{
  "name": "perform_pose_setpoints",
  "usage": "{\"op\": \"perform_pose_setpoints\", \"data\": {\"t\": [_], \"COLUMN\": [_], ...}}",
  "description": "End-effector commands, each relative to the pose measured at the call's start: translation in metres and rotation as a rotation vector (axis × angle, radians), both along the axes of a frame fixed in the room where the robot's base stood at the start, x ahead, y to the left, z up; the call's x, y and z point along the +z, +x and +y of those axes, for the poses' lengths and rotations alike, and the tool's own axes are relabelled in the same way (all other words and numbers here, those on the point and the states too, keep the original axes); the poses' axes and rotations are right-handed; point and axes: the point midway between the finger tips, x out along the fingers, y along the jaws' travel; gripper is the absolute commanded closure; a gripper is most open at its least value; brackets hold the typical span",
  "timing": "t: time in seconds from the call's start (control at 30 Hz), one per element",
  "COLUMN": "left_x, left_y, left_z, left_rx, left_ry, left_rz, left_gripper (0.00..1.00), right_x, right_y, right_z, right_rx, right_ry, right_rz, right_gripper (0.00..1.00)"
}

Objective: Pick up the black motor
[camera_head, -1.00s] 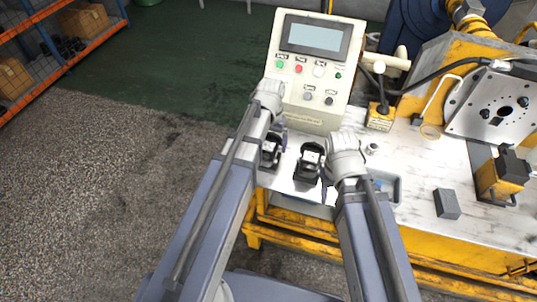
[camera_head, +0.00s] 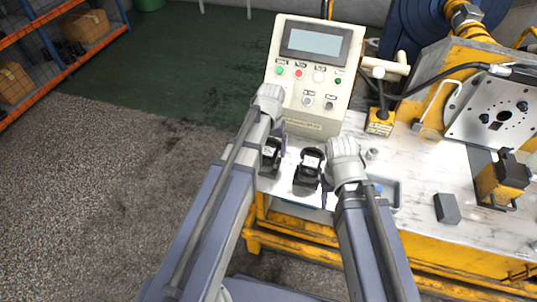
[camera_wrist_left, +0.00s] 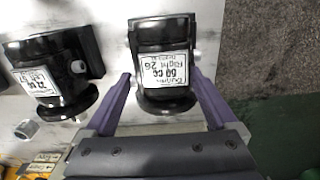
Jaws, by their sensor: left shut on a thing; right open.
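Two black motors with white labels stand side by side on the white worktop (camera_head: 410,170), in front of the control box. My left gripper (camera_head: 280,148) is shut on the left black motor (camera_head: 269,160), which my arm partly hides. In the left wrist view this motor (camera_wrist_left: 165,45) sits between the two purple fingers (camera_wrist_left: 167,95), its label facing the camera. I cannot tell whether it is lifted clear of the worktop. The other black motor (camera_head: 308,172) also shows in the left wrist view (camera_wrist_left: 50,70), apart from the fingers. My right gripper (camera_head: 324,190) is open beside its right side, its fingers mostly hidden.
The control box (camera_head: 312,75) stands close behind the motors. A grey block (camera_head: 447,208), a shallow tray (camera_head: 390,192) and a metal test rig (camera_head: 490,115) are to the right. The worktop's left edge is close to the left motor, with open floor beyond.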

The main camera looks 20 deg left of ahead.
Motion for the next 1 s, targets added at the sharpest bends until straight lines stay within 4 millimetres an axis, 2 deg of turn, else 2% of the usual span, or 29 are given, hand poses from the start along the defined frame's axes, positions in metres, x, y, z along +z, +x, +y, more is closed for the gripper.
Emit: {"op": "perform_pose_setpoints", "data": {"t": [0.03,0.1,0.57,0.77,1.0], "left_x": [0.000,0.000,0.004,0.017,0.044], "left_y": [0.000,0.000,0.000,0.000,0.000], "left_z": [0.000,0.000,0.000,0.000,0.000], "left_rx": [0.000,0.000,0.000,0.000,0.000], "left_ry": [0.000,0.000,0.000,0.000,0.000], "left_rz": [0.000,0.000,0.000,0.000,0.000], "left_gripper": [0.92,1.00,1.00,1.00,1.00], "right_x": [0.000,0.000,0.004,0.017,0.044], "right_y": [0.000,0.000,0.000,0.000,0.000], "right_z": [0.000,0.000,0.000,0.000,0.000], "right_rx": [0.000,0.000,0.000,0.000,-0.001], "right_ry": [0.000,0.000,0.000,0.000,0.000], "right_rz": [0.000,0.000,0.000,0.000,0.000], "right_gripper": [0.50,0.50,0.50,0.50,0.50]}}
